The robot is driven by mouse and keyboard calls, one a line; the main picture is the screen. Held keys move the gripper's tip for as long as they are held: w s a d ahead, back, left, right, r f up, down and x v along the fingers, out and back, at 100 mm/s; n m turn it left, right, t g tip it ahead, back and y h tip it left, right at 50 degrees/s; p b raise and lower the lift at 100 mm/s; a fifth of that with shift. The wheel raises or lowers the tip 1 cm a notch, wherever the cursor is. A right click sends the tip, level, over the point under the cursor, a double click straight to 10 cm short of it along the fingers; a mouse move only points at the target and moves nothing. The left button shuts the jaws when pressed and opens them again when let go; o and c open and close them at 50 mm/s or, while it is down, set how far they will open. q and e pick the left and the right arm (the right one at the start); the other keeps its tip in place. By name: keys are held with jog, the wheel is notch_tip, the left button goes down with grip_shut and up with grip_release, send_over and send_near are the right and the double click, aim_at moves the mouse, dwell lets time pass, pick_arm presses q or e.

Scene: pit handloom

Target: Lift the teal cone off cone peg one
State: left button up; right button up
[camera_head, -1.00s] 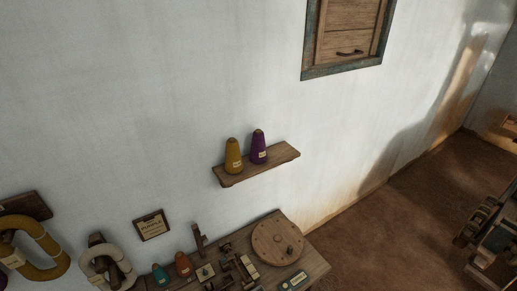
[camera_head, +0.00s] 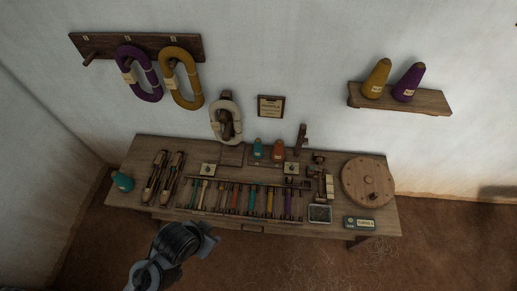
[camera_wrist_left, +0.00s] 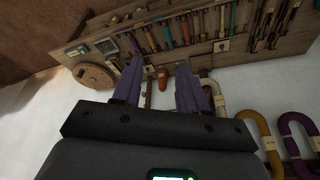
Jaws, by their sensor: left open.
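A small teal cone (camera_head: 258,150) stands upright at the back of the wooden bench, beside an orange cone (camera_head: 278,151). Another teal cone (camera_head: 122,182) leans at the bench's left end. I cannot read which peg is peg one. My left gripper (camera_head: 211,238) is in front of the bench's front edge, apart from all the cones. The small teal cone seems hidden behind a finger there. My right gripper is not in view.
The bench (camera_head: 140,154) carries shuttles, a row of coloured tools and a round wooden disc (camera_head: 368,181). A cream hank (camera_head: 226,122) hangs just left of the cones. A wall shelf (camera_head: 430,101) holds yellow and purple cones. The space before the bench is clear.

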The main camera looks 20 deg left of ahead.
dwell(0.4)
pick_arm(q)
jog(key=o, duration=0.7)
